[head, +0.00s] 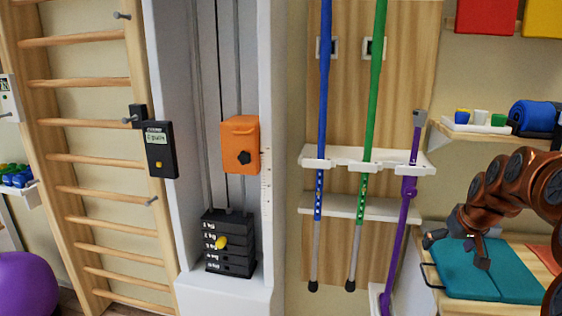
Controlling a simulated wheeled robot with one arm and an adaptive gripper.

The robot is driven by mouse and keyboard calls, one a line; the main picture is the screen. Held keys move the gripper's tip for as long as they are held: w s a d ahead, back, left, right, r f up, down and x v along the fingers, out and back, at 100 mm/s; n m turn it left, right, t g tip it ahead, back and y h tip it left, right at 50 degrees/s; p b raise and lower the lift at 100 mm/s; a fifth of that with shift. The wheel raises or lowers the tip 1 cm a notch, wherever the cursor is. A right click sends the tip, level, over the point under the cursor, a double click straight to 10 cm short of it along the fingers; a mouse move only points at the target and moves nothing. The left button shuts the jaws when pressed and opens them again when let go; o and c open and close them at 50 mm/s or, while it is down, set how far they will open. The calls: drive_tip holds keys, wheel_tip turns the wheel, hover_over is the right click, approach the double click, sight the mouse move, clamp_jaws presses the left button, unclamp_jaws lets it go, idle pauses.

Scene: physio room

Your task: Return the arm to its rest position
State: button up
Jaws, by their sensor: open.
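My arm, copper-brown with dark joints, comes in from the right edge of the head view. It arches up and then bends down to the left. My gripper (457,248) is at its end, with its fingers spread apart and nothing seen between them. It is over or in front of a teal folded pad (470,277) on a wooden surface at the lower right. I cannot tell whether it touches the pad.
A rack holds blue (322,110), green (374,90) and purple (400,225) poles left of my arm. Shelves (490,130) with small items and a blue roll (535,114) are above it. A weight stack (229,245), wall bars (85,120) and purple ball (25,285) stand further left.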

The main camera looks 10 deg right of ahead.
drive_tip(key=s+a+f+n+g+y, duration=0.15)
drive_tip(key=s+a, duration=0.25)
drive_tip(key=a, duration=0.6)
drive_tip(key=s+a+f+n+g, duration=0.15)
drive_tip(key=s+a, duration=0.35)
drive_tip(key=a, duration=0.5)
drive_tip(key=s+a+f+g, duration=0.3)
drive_tip(key=s+a, duration=0.2)
drive_tip(key=s, duration=0.7)
drive_tip(key=s+a+f+g, duration=0.25)
drive_tip(key=s+a, duration=0.25)
drive_tip(key=s, duration=0.7)
wheel_tip(320, 180, up, 17)
drive_tip(key=t+p, duration=0.1)
drive_tip(key=p, duration=1.5)
drive_tip(key=shift+a+r+m+h, duration=0.2)
drive_tip(key=shift+m+h, duration=0.1)
drive_tip(key=shift+h, duration=0.15)
